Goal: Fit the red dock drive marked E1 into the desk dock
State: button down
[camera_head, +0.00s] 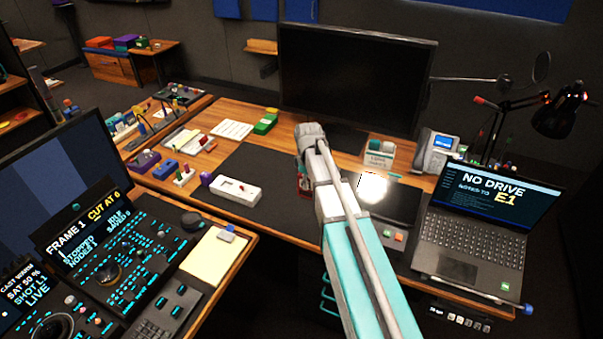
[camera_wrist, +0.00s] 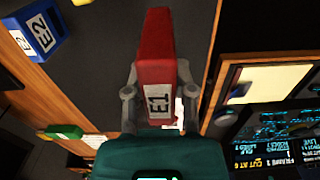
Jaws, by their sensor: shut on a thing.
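The red dock drive (camera_wrist: 156,50) marked E1 is between the two fingers of my gripper (camera_wrist: 159,88) in the wrist view, its label facing the camera. My gripper is shut on it. In the head view only a small red part of the drive (camera_head: 304,184) shows beside my arm, above the dark desk mat. A blue drive (camera_wrist: 36,35) marked E2 lies at the upper left of the wrist view. I cannot tell for sure which thing is the desk dock; a small labelled teal-and-white unit (camera_head: 380,150) stands behind my arm, below the monitor.
An open laptop (camera_head: 462,240) reads NO DRIVE and E1. A white device (camera_head: 232,190) lies on the mat (camera_head: 270,165). A large monitor (camera_head: 355,80) stands at the back. A control console (camera_head: 110,260) and a notepad (camera_head: 210,258) fill the left front.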

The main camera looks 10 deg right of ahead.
jog(key=shift+s+d+r+p, duration=0.1)
jog(key=shift+s+r+p, duration=0.2)
jog(key=shift+s, duration=0.5)
jog(key=shift+s+a+r+p, duration=0.1)
jog(key=shift+s+r+p, duration=0.2)
jog(key=shift+s, duration=0.5)
jog(key=shift+s+d+r+p, duration=0.15)
jog(key=shift+s+r, duration=0.25)
jog(key=shift+s, duration=0.4)
